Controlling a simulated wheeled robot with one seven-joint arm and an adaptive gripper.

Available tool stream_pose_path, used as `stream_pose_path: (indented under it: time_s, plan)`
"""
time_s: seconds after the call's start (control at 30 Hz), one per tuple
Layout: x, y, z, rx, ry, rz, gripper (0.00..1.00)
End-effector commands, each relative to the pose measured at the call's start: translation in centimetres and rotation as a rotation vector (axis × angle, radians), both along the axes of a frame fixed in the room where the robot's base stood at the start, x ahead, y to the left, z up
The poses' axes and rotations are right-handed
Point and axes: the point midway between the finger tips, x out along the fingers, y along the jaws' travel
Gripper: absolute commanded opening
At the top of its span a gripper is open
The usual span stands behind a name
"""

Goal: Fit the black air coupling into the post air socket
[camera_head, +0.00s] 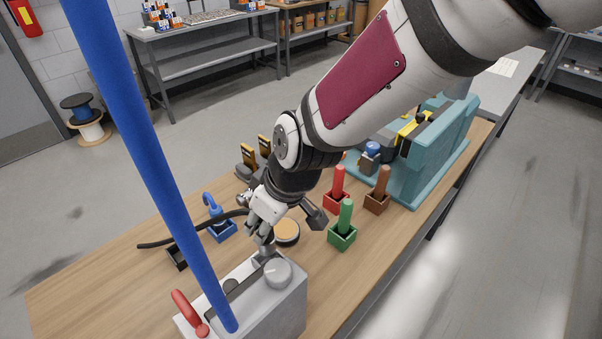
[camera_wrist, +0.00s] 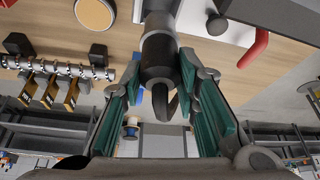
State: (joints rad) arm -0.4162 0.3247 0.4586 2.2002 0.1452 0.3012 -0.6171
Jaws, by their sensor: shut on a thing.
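My gripper (camera_head: 260,232) is shut on the black air coupling (camera_wrist: 159,62), which sits between the green finger pads in the wrist view. A black hose (camera_head: 185,238) runs left from my gripper in the head view. A grey cylindrical post (camera_wrist: 156,17) lines up with the coupling's far end in the wrist view, and the two appear to meet. In the head view a grey post (camera_head: 265,252) stands just below my fingers, by the grey box. My gripper hides the coupling in the head view. I cannot tell how deep it sits.
A blue pole (camera_head: 150,160) crosses the head view. Green (camera_head: 344,225), red (camera_head: 338,185) and brown (camera_head: 380,188) handles stand in holders to the right. An orange-topped disc (camera_head: 287,231) lies nearby.

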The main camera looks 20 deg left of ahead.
Motion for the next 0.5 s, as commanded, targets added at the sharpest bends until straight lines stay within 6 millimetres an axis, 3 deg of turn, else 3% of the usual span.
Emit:
stream_pose_path:
  time_s: [0.5]
  plan:
    - [-0.1,0.0,-5.7,-0.002,0.001,0.001,0.0]
